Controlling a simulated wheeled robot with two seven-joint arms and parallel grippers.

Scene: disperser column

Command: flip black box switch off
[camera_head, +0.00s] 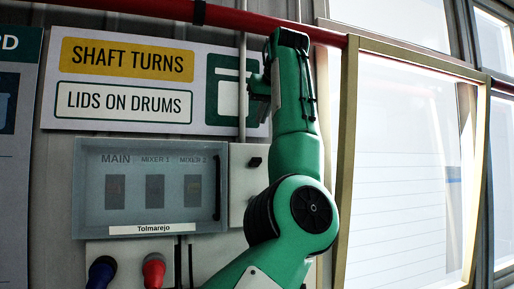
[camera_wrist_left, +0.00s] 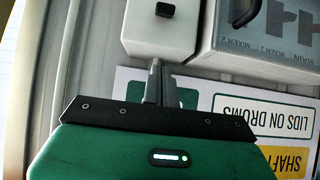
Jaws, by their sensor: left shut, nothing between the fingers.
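A small black switch knob (camera_head: 255,162) sticks out of a pale grey box (camera_head: 238,185) to the right of the breaker panel. In the left wrist view, which looks upside down, the black knob (camera_wrist_left: 165,10) sits on the box (camera_wrist_left: 150,38) at the top. I cannot tell which way the switch is set. My left gripper (camera_head: 256,97) is above the box in the head view, partly dark against the sign. In its wrist view the left gripper's fingers (camera_wrist_left: 157,68) are together and empty, pointing toward the box, apart from the knob. My right gripper is not in view.
A grey panel (camera_head: 150,222) with a clear cover and black handle (camera_head: 217,188) shows MAIN, MIXER 1 and MIXER 2. Blue (camera_head: 101,272) and red (camera_head: 153,270) plugs are below. A red pipe (camera_head: 235,17) runs overhead. A tilted framed window (camera_head: 400,170) stands at right.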

